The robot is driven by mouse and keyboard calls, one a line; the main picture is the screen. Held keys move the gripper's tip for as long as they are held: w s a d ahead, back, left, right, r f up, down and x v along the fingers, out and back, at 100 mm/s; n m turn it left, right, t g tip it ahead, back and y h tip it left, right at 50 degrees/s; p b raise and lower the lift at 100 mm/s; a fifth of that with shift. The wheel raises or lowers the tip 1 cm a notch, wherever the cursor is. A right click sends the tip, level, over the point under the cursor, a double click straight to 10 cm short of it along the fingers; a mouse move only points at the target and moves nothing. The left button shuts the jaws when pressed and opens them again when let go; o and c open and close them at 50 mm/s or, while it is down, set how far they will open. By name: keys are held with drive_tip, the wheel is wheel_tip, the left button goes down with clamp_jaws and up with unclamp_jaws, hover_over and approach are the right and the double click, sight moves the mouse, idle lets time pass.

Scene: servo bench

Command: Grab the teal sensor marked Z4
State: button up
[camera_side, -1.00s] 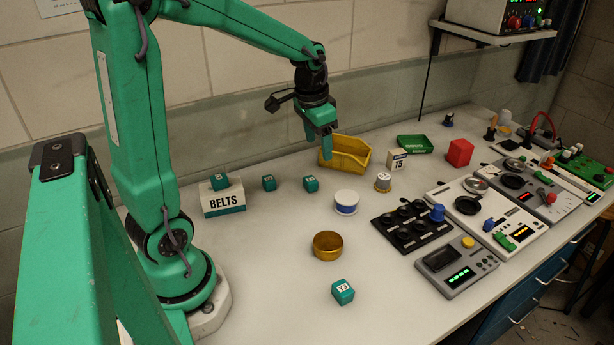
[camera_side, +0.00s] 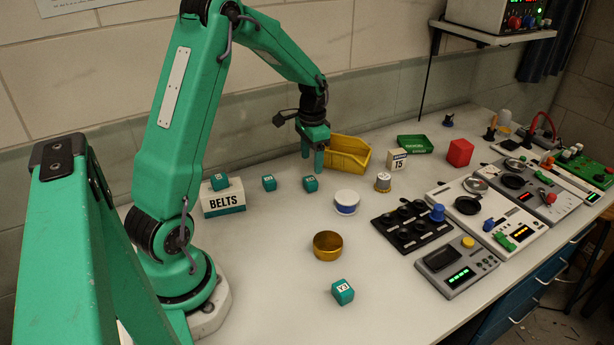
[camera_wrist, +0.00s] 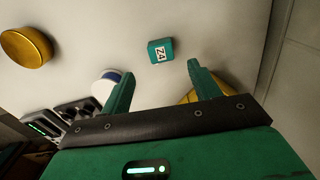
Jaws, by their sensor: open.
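The teal sensor marked Z4 (camera_wrist: 160,50) lies on the bench in the wrist view, just beyond the gap between my fingertips. In the side view it appears to be the teal cube (camera_side: 310,184) just in front of my gripper, its label too small to read. My gripper (camera_side: 312,164) is open and empty, pointing down above the bench behind that cube. In the wrist view, its two fingers (camera_wrist: 162,72) are spread apart, with neither touching the sensor.
Other teal cubes sit left (camera_side: 269,183), in front (camera_side: 343,292) and at the BELTS box (camera_side: 222,200). A yellow bin (camera_side: 345,158) stands close behind my gripper.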

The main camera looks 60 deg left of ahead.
sight(310, 179)
drive_tip(key=shift+f, duration=1.15)
drive_tip(key=shift+f, duration=0.1)
drive_tip(key=shift+s+a+f, duration=0.1)
drive_tip(key=shift+s+f, duration=0.05)
drive_tip(key=shift+f, duration=2.35)
drive_tip(key=c, duration=1.1)
